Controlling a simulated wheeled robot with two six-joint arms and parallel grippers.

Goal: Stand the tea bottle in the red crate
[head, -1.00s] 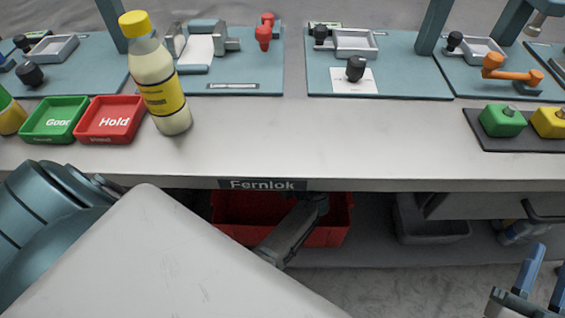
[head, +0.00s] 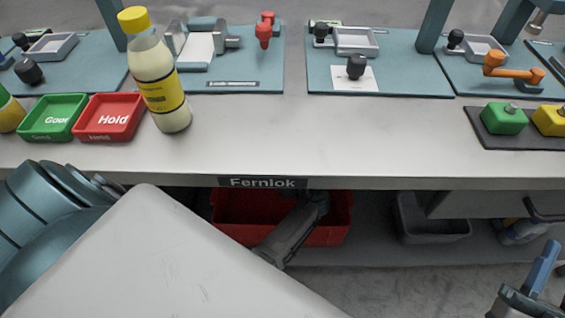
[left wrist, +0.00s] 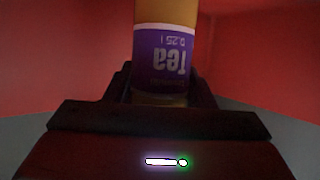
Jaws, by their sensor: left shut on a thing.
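The tea bottle (left wrist: 165,55), amber with a purple label, shows in the left wrist view with its lettering upside down. My left gripper (left wrist: 165,97) is shut on it. Red walls surround them in that view. In the head view the red crate (head: 232,212) sits under the bench, and my left arm reaches into it. Whether the bottle touches the crate floor cannot be told. My right gripper (head: 552,282) is at the lower right corner, partly cut off, its fingers apart and empty.
The bench edge (head: 400,184) overhangs the crate. A grey bin (head: 432,232) stands right of it on the shelf. On the bench are a yellow-capped bottle (head: 158,75), a red Hold tray (head: 108,117), a green tray (head: 53,118) and several fixtures.

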